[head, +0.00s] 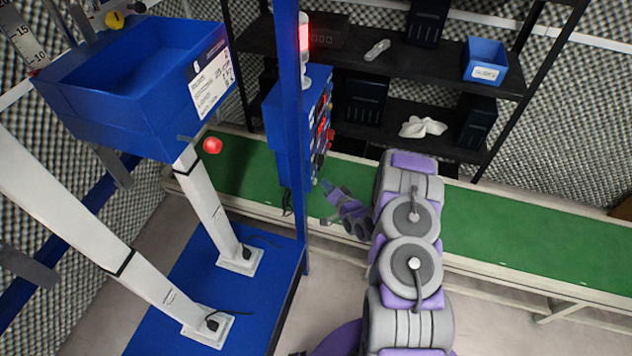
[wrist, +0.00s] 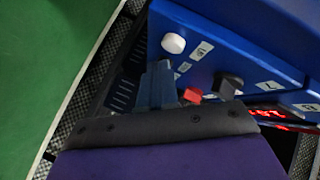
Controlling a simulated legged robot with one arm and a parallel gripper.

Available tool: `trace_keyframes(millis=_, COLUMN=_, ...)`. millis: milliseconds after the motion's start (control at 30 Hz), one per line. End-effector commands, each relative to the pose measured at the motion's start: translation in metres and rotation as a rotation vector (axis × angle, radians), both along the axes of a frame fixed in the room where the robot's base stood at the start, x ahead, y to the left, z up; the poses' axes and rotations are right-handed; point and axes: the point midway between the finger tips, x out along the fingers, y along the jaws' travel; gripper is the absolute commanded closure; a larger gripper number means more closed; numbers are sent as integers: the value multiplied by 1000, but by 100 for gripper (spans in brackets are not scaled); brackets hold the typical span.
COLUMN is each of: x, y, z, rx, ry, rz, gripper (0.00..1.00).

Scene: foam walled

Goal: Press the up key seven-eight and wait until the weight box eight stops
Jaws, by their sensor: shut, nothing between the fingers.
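A blue control box (head: 290,125) is fixed to a blue post, its key face turned right and seen edge-on in the head view. In the wrist view, its blue panel (wrist: 235,45) carries a white round button (wrist: 173,43), a red key (wrist: 192,95), a black knob (wrist: 228,86), small labels and a red lit display (wrist: 265,114). I cannot read which is key seven-eight. My gripper (head: 336,200) is shut and empty, low beside the box. In the wrist view its fingers (wrist: 159,84) are just below the white button; contact is unclear. A large blue box (head: 120,85) stands on white columns.
A beacon (head: 304,35) glows red above the control box. A red ball-like part (head: 212,145) is by the blue box. A green conveyor (head: 500,225) runs behind my arm. Black shelves (head: 440,75) stand behind, holding a small blue bin (head: 486,58). A blue base (head: 200,300) lies left.

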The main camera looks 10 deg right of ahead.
Motion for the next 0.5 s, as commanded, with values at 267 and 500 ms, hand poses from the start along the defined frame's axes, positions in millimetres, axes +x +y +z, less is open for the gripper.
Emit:
trace_keyframes(millis=267, x=-10, y=-18, z=1, rx=1, ry=0, rz=-2, gripper=100)
trace_keyframes(millis=500, x=-20, y=-36, z=1, rx=0, ry=-1, rz=-1, gripper=100)
